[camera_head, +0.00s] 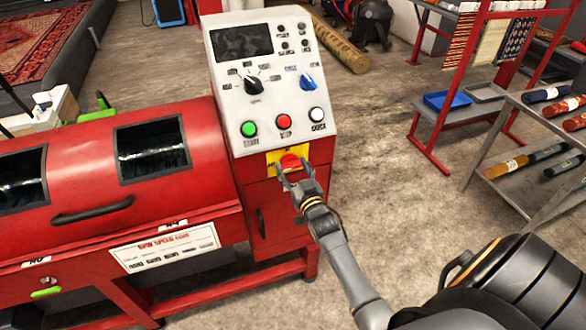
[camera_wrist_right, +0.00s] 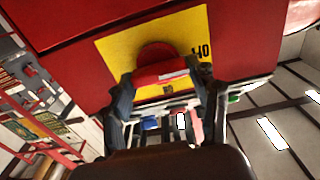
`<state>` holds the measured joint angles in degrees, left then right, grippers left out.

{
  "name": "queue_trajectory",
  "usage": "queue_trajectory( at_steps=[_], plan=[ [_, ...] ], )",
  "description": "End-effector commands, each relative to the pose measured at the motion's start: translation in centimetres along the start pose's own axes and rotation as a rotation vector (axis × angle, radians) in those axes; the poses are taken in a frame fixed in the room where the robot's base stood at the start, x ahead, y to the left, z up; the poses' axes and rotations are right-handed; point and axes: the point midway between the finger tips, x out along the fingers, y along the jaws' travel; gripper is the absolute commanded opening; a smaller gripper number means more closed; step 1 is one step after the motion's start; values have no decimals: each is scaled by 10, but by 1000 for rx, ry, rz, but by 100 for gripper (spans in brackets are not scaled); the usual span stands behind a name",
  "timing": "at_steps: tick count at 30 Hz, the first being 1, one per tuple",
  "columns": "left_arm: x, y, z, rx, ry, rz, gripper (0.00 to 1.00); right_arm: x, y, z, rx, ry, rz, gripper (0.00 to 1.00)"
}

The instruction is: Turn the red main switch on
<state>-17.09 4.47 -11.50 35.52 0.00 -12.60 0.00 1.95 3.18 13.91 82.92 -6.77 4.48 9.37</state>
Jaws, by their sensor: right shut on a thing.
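The red main switch (camera_head: 290,162) is a red knob on a yellow plate (camera_head: 273,158), low on the front of the control panel of the red machine. My right gripper (camera_head: 295,174) is at the switch, with its fingers closed around the knob from the front. In the right wrist view the red switch (camera_wrist_right: 163,72) sits between the two fingers of the gripper (camera_wrist_right: 168,95), against the yellow plate (camera_wrist_right: 130,45). Dark lettering shows on the plate, partly hidden by the fingers. My left gripper is not in view.
The white control panel (camera_head: 265,90) above the switch carries a dark screen, knobs and green, red and white buttons. A red door (camera_head: 270,215) lies below. Open floor (camera_head: 390,140) is to the right, before a shelf rack (camera_head: 540,130) with rolled goods.

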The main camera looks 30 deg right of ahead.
Motion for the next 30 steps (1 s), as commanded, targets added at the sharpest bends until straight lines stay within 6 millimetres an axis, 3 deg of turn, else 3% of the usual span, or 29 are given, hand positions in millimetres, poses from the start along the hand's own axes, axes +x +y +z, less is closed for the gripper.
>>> queue_trajectory(
  at_steps=[13, 30],
  plan=[
    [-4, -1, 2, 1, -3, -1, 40, 0, 0, -1, 112, -1, 0, 29],
    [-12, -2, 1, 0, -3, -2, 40, 0, 2, 1, 623, -1, 0, 29]
  ],
)
